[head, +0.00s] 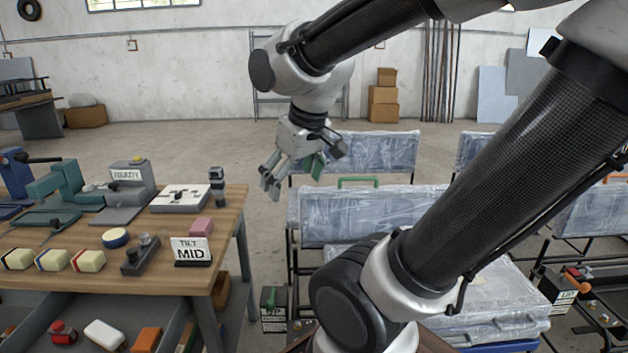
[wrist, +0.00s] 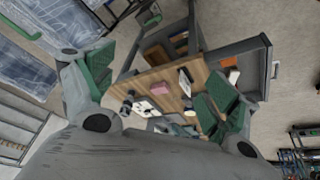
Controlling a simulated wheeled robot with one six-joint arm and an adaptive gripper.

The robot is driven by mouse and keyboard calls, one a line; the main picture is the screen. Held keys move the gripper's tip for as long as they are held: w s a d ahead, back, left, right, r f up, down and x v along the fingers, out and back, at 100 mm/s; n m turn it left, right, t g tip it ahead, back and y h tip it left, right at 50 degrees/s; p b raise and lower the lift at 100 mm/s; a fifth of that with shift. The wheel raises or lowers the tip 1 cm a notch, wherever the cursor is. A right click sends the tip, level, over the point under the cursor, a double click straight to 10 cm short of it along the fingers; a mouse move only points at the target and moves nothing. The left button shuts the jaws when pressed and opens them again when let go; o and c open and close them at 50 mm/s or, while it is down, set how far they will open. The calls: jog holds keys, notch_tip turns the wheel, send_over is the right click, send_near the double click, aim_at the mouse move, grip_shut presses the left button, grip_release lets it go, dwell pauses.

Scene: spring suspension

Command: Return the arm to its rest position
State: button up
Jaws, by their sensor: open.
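My arm reaches across the head view from the right, bent at the elbow, with the wrist high at the upper middle. My gripper (head: 291,175) hangs from it, pointing down, in the air to the right of the wooden workbench (head: 235,215). Its two fingers with green pads are spread apart, with nothing between them. In the wrist view my gripper (wrist: 155,88) is also open. The workbench (wrist: 150,77) and floor show well beyond the fingers.
Plastic-wrapped seats (head: 345,210) on black frames stand behind and beside my arm. Cardboard boxes (head: 383,103) sit by the back wall. Open floor lies beyond the bench.

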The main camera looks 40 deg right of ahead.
jog(key=s+r+m, duration=0.1)
jog(key=s, duration=0.4)
jog(key=shift+s+d+r, duration=0.2)
jog(key=shift+s+d, duration=0.2)
jog(key=shift+d, duration=0.05)
dwell(0.8)
